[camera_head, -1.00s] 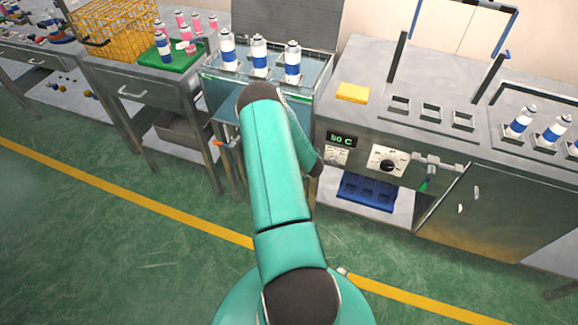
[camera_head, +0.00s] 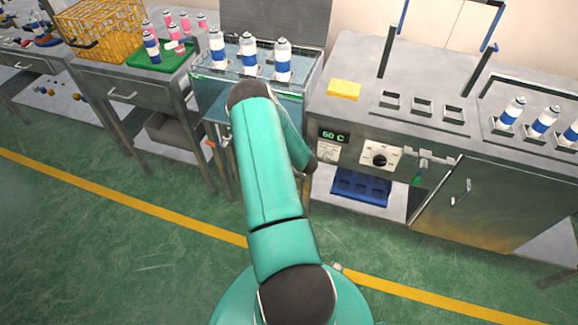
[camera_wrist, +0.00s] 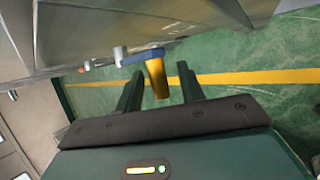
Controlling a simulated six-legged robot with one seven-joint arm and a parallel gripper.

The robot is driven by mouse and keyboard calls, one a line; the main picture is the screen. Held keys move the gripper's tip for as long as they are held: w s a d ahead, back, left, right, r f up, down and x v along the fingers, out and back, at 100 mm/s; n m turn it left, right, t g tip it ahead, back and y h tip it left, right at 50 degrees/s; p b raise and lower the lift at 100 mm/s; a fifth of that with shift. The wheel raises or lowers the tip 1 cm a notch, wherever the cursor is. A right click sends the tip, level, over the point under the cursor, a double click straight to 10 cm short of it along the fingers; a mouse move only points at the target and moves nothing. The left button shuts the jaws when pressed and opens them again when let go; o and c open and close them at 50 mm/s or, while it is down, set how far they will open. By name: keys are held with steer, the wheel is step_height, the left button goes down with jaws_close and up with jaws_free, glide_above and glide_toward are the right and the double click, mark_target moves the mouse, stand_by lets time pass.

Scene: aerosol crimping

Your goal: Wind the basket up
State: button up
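A crank handle with a yellow-orange grip (camera_wrist: 157,77) and a blue crank arm (camera_wrist: 140,57) shows in the wrist view, beside a metal panel. My gripper (camera_wrist: 160,70) is open, with its two dark green fingers on either side of the grip in the picture. I cannot tell whether either finger touches it. In the head view my arm hides the gripper and this crank. A glass-walled tank (camera_head: 205,88) stands beyond my arm, with several blue-and-white cans (camera_head: 249,55) upright at its top. The basket under them cannot be made out clearly.
A yellow wire basket (camera_head: 100,28) and green tray (camera_head: 165,60) sit on the left table. A small orange handle (camera_head: 210,143) is left of my arm. The green floor in front is clear.

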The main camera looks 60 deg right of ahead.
steer(key=v, duration=1.3)
steer(key=shift+r, duration=0.1)
